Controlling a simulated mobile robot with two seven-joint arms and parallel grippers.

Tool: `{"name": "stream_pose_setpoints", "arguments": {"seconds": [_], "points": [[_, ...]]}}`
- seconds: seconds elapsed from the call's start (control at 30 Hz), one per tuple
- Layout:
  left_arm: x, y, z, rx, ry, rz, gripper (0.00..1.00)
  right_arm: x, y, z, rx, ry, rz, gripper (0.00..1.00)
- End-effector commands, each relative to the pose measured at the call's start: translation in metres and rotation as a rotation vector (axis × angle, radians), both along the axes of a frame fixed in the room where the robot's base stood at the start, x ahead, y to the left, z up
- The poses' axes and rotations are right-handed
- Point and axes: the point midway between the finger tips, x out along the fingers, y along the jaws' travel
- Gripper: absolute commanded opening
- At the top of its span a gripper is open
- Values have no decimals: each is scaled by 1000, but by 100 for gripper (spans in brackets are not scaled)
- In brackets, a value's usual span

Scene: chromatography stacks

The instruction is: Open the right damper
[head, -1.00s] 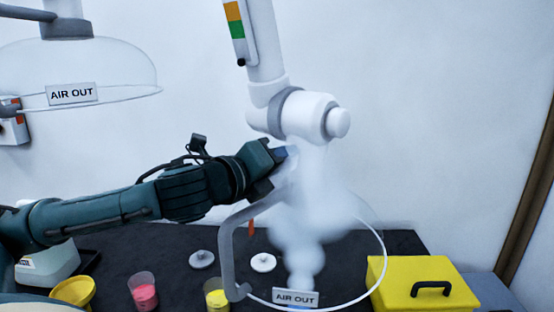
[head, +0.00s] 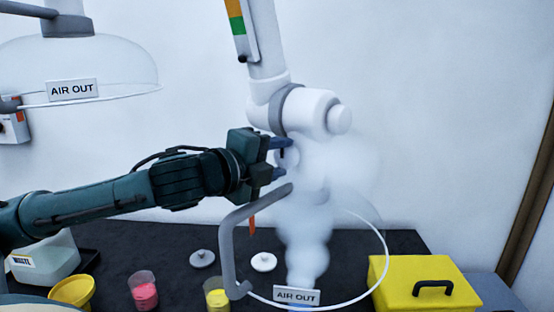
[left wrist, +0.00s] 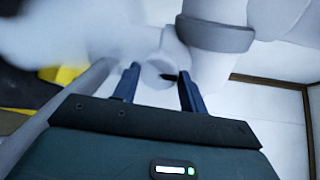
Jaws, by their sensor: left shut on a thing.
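The right extraction arm (head: 305,113) is white, with a grey collar and a clear hood below, whose rim (head: 384,255) carries an AIR OUT sign (head: 296,296). My left gripper (head: 287,158) is at the arm's lower joint, its blue fingers one above the other. It is shut on the round white damper knob (head: 290,157). In the left wrist view, the knob (left wrist: 158,74), with a dark pointer, lies between the fingers (left wrist: 159,88). White vapour partly hides the hood. My right gripper is not in view.
A grey bar (head: 226,250) curves beside the hood. Another AIR OUT hood (head: 75,65) hangs at upper left. Cups of pink (head: 145,296) and yellow (head: 217,299) powder, two grey-white lids and a yellow box (head: 425,282) are on the dark table (head: 110,240).

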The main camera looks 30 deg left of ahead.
Motion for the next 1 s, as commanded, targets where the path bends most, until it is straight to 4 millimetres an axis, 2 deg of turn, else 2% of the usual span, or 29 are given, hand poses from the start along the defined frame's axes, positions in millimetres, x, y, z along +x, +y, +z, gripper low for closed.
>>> {"name": "stream_pose_setpoints", "arguments": {"seconds": [0.37, 0.4, 0.63, 1.0], "points": [[0, 0, 0, -9, 2, 0, 20, 1, -1, 1, -1, -3, -1, 55], [0, 0, 0, -9, 2, 0, 45, 1, -1, 1, -2, -4, -2, 55], [0, 0, 0, -7, 1, 0, 64, 4, -2, 2, -2, -10, -3, 55], [-3, 1, -1, -3, -1, 1, 64, 6, -2, 0, -2, -15, -4, 55]]}}
